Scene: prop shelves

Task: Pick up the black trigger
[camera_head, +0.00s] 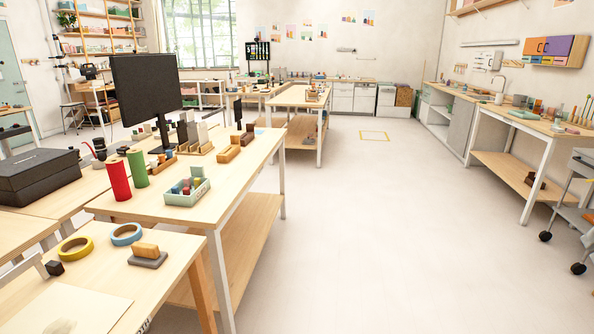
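I cannot pick out a black trigger for certain in the head view. A small black block (54,268) lies on the near left table, beside a yellow tape ring. A small dark object (99,148) stands on the left table behind a red cylinder; its shape is too small to tell. Several dark upright pieces stand near the black monitor (147,88) on the middle table. My gripper is not in view.
The near table (100,313) and middle table (140,207) fill the left side, with red (118,180) and green (138,168) cylinders and a pale green tray (187,199). A wheeled cart (580,190) stands at the right edge. The floor (400,230) between is clear.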

